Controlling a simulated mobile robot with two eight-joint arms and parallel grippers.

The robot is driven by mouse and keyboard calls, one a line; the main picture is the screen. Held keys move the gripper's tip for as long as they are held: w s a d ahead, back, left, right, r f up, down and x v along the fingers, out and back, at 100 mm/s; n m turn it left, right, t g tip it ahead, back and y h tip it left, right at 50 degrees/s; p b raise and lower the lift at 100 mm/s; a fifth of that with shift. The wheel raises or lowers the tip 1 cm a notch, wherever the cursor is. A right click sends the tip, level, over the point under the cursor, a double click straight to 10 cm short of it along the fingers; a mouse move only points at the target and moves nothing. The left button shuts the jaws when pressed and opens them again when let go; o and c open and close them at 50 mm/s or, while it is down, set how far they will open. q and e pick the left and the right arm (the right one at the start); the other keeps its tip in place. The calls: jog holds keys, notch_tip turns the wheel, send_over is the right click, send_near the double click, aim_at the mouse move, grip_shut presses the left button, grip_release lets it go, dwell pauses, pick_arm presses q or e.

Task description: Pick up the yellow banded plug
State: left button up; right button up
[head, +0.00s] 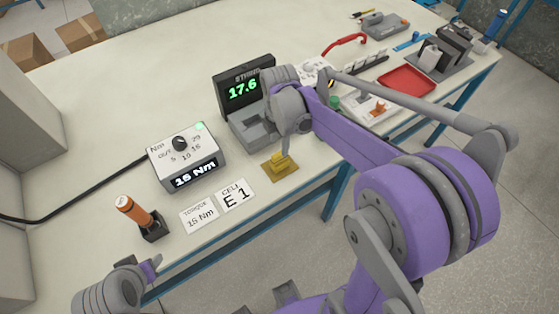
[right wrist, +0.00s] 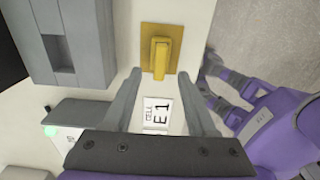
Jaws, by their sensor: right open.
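A yellow plug-like piece (head: 281,161) stands on a square yellow plate (head: 268,171) near the table's front edge. In the right wrist view the piece (right wrist: 160,56) is a narrow upright block on its plate (right wrist: 147,32); I cannot make out a band on it. My right gripper (head: 290,115) hangs above and behind it in the head view. In the right wrist view the two fingers (right wrist: 160,76) are open and empty, with the yellow piece just beyond the gap between the tips. Part of my left arm shows at the lower left; its fingers are not visible.
A grey display unit reading 17.6 (head: 243,90) stands close behind the plate. A torque dial box (head: 190,158), an orange-handled tool (head: 131,210) in a dark holder and an E1 card (head: 235,195) are to the left. A red tray (head: 406,81) lies at the right.

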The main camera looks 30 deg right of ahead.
aim_at(280, 153)
notch_tip(280, 153, down, 6)
jog(key=shift+r, duration=0.1)
dwell(0.4)
grip_shut()
